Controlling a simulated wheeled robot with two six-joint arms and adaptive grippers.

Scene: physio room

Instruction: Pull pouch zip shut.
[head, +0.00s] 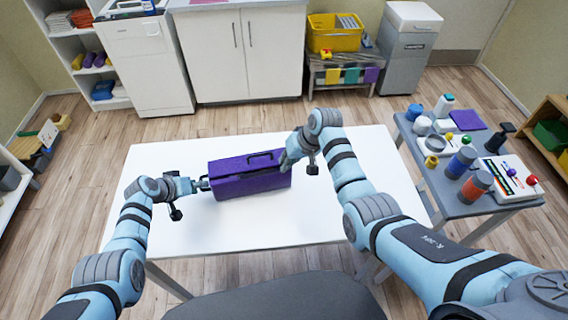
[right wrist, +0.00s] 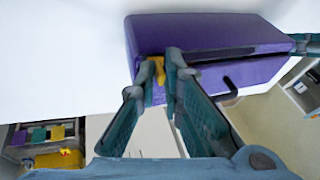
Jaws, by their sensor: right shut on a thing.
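The purple pouch (head: 235,186) lies on the white table, with a dark slit along its top and a black strap or pull by it. My right gripper (head: 286,160) is at the pouch's right end. In the right wrist view its fingers (right wrist: 158,70) are shut on a small yellow zip pull (right wrist: 157,68) at the end of the dark slit on the pouch (right wrist: 200,32). My left gripper (head: 204,184) is at the pouch's left end; its fingertips are too small to read. It also shows at the right edge of the right wrist view (right wrist: 304,43).
The white table (head: 180,240) is otherwise bare around the pouch. A grey side table (head: 440,190) at the right holds bottles, rollers and a device. A grey chair back (head: 275,298) stands at the near edge. Cabinets and a yellow crate (head: 335,36) are at the back.

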